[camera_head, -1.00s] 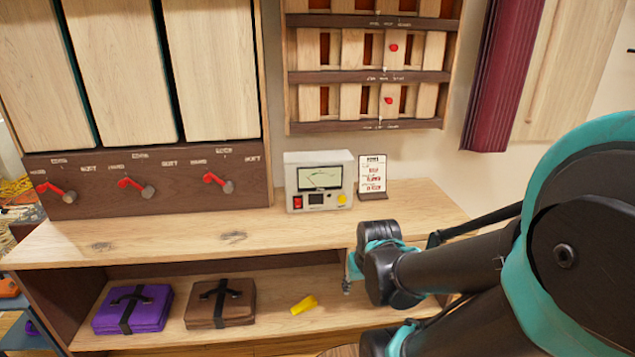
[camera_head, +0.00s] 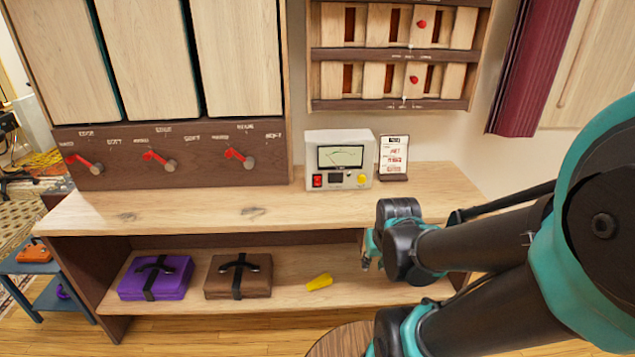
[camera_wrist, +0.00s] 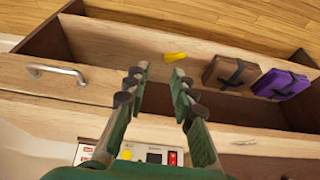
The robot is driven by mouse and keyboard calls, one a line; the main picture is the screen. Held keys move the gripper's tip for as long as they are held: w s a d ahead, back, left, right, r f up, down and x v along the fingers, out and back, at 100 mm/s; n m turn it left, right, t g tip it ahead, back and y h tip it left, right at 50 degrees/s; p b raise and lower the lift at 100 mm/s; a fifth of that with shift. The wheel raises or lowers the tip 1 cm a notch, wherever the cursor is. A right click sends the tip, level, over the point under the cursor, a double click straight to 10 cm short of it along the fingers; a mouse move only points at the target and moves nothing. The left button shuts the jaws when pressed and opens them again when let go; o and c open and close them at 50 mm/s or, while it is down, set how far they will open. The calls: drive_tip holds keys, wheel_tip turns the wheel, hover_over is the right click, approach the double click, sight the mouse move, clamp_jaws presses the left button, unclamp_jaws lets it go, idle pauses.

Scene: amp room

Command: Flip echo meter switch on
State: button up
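The echo meter (camera_head: 340,152) is a white box with a dial screen, standing on the wooden counter. Its red switch (camera_head: 318,181) is at the lower left of its front, with a dark panel and a yellow knob (camera_head: 362,180) to the right. In the wrist view the red switch (camera_wrist: 173,158) shows at the bottom edge; most of the meter is cut off or hidden behind my gripper. My gripper (camera_wrist: 157,78) is open and empty, its two fingers apart. In the head view it is mostly hidden by my wrist, at the counter's front, below and right of the meter, not touching it.
A small sign (camera_head: 394,158) stands right of the meter. On the shelf below the counter (camera_head: 200,215) lie a purple case (camera_head: 172,285), a brown case (camera_head: 225,285) and a yellow object (camera_head: 320,282). Red levers line the cabinet at left. The counter before the meter is clear.

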drive_tip(key=w+a+r+m, duration=0.1)
drive_tip(key=w+r+m, duration=0.1)
drive_tip(key=w, duration=0.3)
drive_tip(key=w+a+r+m, duration=0.2)
drive_tip(key=w+r+m, duration=0.1)
drive_tip(key=w, duration=0.3)
drive_tip(key=w+a+r+m, duration=0.1)
drive_tip(key=w+r+m, duration=0.1)
drive_tip(key=w+m, duration=0.2)
drive_tip(key=shift+w+a+r, duration=0.2)
drive_tip(key=shift+w, duration=0.25)
drive_tip(key=shift+w+a+r, duration=0.15)
drive_tip(key=shift+w, duration=0.25)
clamp_jaws()
drive_tip(key=w+a+r+m, duration=0.2)
drive_tip(key=w+a+m, duration=0.2)
drive_tip(key=w, duration=0.3)
drive_tip(key=w+a+r+m, duration=0.2)
drive_tip(key=w+a+m, duration=0.2)
drive_tip(key=w, duration=0.3)
drive_tip(key=shift+w+r+m+t, duration=0.15)
drive_tip(key=shift+r+m+t, duration=0.1)
drive_tip(key=shift+m+t, duration=0.15)
